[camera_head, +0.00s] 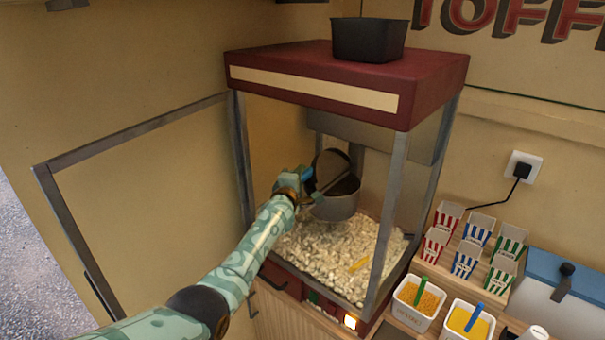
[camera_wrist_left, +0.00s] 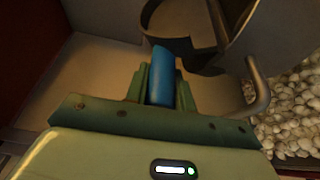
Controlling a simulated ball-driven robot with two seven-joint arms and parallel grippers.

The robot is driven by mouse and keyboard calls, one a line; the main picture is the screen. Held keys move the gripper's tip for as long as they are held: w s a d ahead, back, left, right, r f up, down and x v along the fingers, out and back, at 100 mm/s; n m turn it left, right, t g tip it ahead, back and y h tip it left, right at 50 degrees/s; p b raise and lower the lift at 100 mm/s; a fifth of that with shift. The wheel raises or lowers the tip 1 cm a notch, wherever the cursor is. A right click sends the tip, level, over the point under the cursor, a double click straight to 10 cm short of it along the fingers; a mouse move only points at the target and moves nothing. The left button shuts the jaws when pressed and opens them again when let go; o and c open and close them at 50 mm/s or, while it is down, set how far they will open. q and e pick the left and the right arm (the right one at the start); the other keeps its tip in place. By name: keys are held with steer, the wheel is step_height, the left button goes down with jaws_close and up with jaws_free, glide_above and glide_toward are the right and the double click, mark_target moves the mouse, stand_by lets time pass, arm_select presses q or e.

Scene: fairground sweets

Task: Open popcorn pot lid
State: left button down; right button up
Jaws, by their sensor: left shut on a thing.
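The steel popcorn pot (camera_head: 335,208) hangs inside the glass-sided popcorn machine, above a heap of popcorn. Its round dark lid (camera_head: 328,165) is tilted up, and part of the pot's dark inside shows. My left gripper (camera_head: 304,182) reaches in through the machine's open side, just left of the pot. It is shut on a blue handle (camera_wrist_left: 162,75), which shows between its fingers in the left wrist view. How the handle joins the lid is hard to see. The pot (camera_wrist_left: 183,20) also shows beyond the fingers there. My right gripper is not in view.
The machine's framed door (camera_head: 62,200) stands swung open at left. A grey post (camera_head: 243,160) is close to my left arm. Popcorn (camera_head: 330,255) covers the machine's floor. Striped boxes (camera_head: 466,258) and topping tubs (camera_head: 418,300) stand at right. A black tray (camera_head: 368,42) sits on top.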

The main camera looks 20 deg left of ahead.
arm_select(q)
steer(key=shift+a+f+n+g, duration=0.2)
steer(key=shift+f+n+g, duration=0.1)
steer(key=shift+n, duration=0.3)
steer(key=c, duration=1.2)
jaws_free()
steer(key=shift+w, duration=0.1)
steer(key=shift+o, duration=0.2)
steer(key=s+p, duration=0.8)
steer(key=s, duration=0.8)
steer(key=shift+s+d+r, duration=0.2)
steer(key=shift+d+r, duration=0.15)
